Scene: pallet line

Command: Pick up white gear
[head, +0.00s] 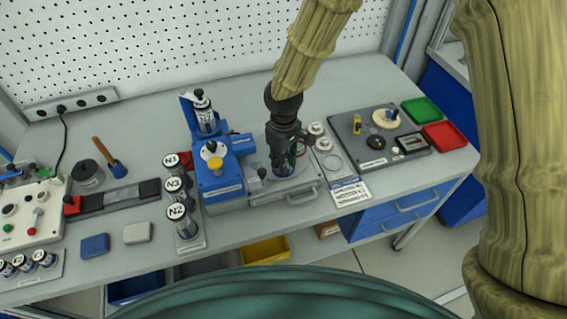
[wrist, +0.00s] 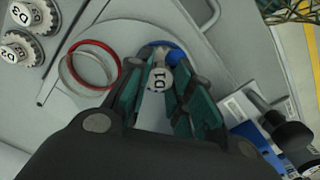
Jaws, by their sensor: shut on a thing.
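A cream-white round piece (head: 381,122), which may be the white gear, lies on the dark grey board (head: 349,148) at the right of the table, with a small blue part on it. Its teeth are too small to make out. My gripper (head: 290,160) is left of that board, low over a grey plate by the blue machine. A blue ring shows behind that piece. Its lower part is hidden.
The blue machine (head: 219,178) stands close left of my gripper. Two toothed round pieces (wrist: 31,14) sit near it, and a red-rimmed clear ring (wrist: 89,66) lies beside the D1 piece. A green tray (head: 421,110) and a red tray (head: 444,135) are at the far right.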

